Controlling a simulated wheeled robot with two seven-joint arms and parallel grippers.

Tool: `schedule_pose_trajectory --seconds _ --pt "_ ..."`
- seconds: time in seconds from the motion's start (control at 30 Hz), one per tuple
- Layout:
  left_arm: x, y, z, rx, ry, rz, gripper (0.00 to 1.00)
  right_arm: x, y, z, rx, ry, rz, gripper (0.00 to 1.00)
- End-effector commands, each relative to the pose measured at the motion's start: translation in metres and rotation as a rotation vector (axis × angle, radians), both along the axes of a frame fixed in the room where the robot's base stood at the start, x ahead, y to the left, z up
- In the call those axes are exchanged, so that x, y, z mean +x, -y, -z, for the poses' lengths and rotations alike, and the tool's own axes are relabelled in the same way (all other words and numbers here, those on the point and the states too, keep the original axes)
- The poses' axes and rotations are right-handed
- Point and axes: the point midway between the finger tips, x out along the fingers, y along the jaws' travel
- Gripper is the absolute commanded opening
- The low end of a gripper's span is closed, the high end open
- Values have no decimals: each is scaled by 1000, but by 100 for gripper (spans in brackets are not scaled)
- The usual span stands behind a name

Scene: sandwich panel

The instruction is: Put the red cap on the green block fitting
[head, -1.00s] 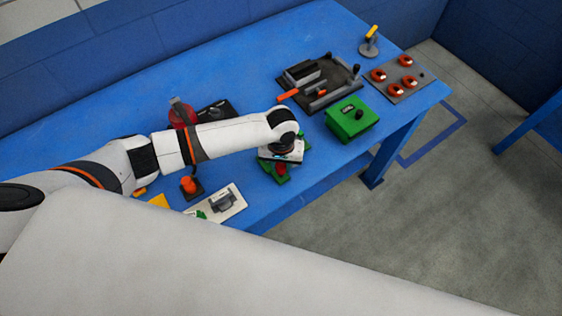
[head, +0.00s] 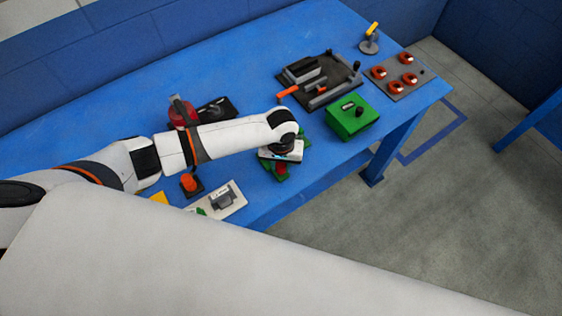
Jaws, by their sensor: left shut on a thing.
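My left gripper (head: 281,162) points down over the front part of the blue table, and its fingers are mostly hidden by the wrist. It is shut on the red cap (head: 281,169), of which only a small red patch shows below the hand. A green block fitting (head: 277,177) lies on the table right under the gripper, partly covered by it. The cap is at or just above the fitting; I cannot tell whether it is seated. My right gripper is not in view.
To the right is a green box (head: 350,120) with a black knob. Behind it stands a dark fixture (head: 330,95) with an orange handle. A grey plate (head: 398,88) holds several red-orange rings. An orange button (head: 188,182) and a pale plate (head: 225,203) are at the front left.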

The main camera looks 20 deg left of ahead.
Motion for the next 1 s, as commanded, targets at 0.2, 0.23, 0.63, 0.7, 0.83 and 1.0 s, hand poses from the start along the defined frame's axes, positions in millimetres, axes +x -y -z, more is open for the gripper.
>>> schedule_pose_trajectory --seconds 0.2,0.23,0.63,0.7,0.83,1.0 --pt "0 0 0 0 0 0 6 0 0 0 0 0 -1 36" --pt "0 0 0 0 0 0 6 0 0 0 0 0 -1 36" --pt "0 0 5 0 0 0 6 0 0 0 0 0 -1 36" --pt "0 0 8 0 0 0 6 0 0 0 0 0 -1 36" --pt "0 1 10 0 0 0 6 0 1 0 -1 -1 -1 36" --pt "0 1 11 0 0 1 6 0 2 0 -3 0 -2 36"
